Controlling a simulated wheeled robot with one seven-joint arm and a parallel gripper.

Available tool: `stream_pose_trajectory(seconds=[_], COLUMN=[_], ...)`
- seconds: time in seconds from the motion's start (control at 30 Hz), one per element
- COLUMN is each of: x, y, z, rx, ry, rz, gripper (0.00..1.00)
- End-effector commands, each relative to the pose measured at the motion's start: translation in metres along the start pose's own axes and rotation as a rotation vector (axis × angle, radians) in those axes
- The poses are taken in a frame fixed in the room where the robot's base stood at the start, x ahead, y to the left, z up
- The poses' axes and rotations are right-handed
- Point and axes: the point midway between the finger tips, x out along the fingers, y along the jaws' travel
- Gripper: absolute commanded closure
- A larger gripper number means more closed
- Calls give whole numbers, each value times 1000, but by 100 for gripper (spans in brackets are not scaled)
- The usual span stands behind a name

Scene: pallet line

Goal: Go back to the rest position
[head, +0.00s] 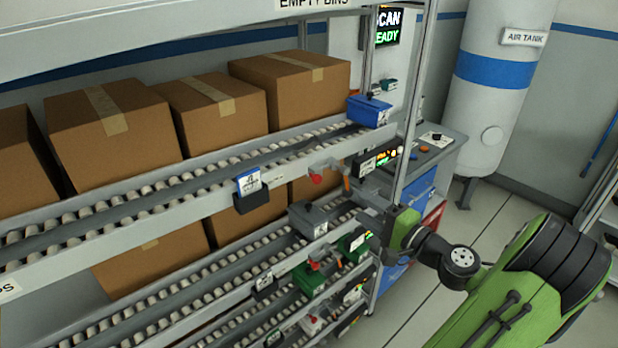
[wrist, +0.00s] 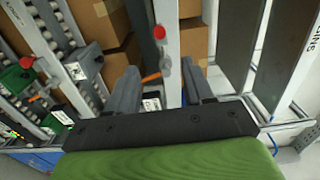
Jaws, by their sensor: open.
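My gripper (wrist: 159,68) shows in the wrist view with its two dark fingers apart and nothing held between them. In front of it are a grey rack post, a red knob (wrist: 159,32) and an orange lever (wrist: 152,77). In the head view my green arm reaches in from the lower right, and its end is close to the right end of the flow rack (head: 170,215). The gripper's fingers are hard to make out there against the rack. I cannot tell whether they touch it.
Cardboard boxes (head: 112,135) stand behind the roller lanes. A blue bin (head: 369,111) sits at the upper lane's right end, and a green bin (head: 308,279) lies lower. An air tank (head: 490,85) stands at the back right. Clear floor (head: 420,300) shows right of the rack.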

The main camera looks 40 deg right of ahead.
Motion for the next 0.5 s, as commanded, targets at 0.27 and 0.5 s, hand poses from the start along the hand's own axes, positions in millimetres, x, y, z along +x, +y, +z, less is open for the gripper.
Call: stream_pose_trajectory(seconds=[0.27,0.5], x=[10,66], y=[2,27], z=[12,148], rx=[-22,-359], ry=[-39,-452], rz=[33,419], gripper=[48,48])
